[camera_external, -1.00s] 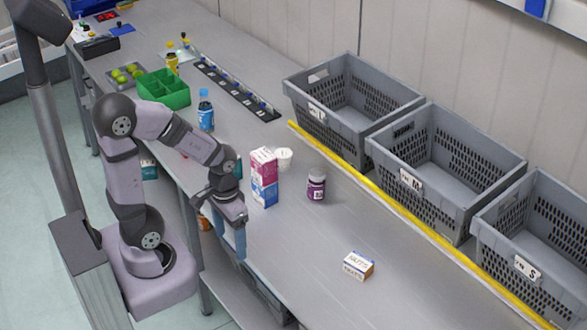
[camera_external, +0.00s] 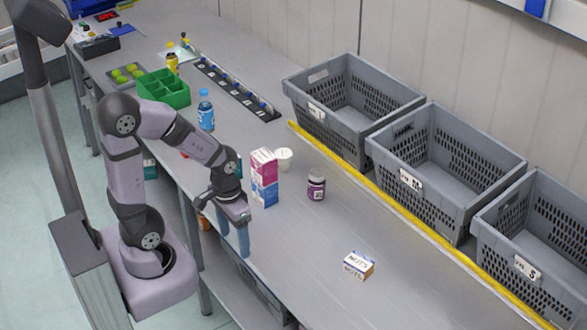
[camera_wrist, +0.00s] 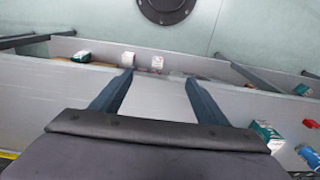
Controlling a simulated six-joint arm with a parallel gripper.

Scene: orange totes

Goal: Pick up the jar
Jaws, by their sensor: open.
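The jar (camera_external: 316,188) is small and dark purple with a pale label. It stands upright on the grey table in the external view, right of a pink and blue carton. My gripper (camera_external: 234,236) is open and empty at the table's front edge, fingers pointing down, left of and nearer the front than the jar. I cannot make out the jar in that view.
The pink and blue carton (camera_external: 264,178) and a white cup (camera_external: 284,159) stand left of the jar. A nuts box (camera_external: 358,265) lies to the right. Grey crates (camera_external: 455,205) line the back behind a yellow strip. The table between jar and nuts box is clear.

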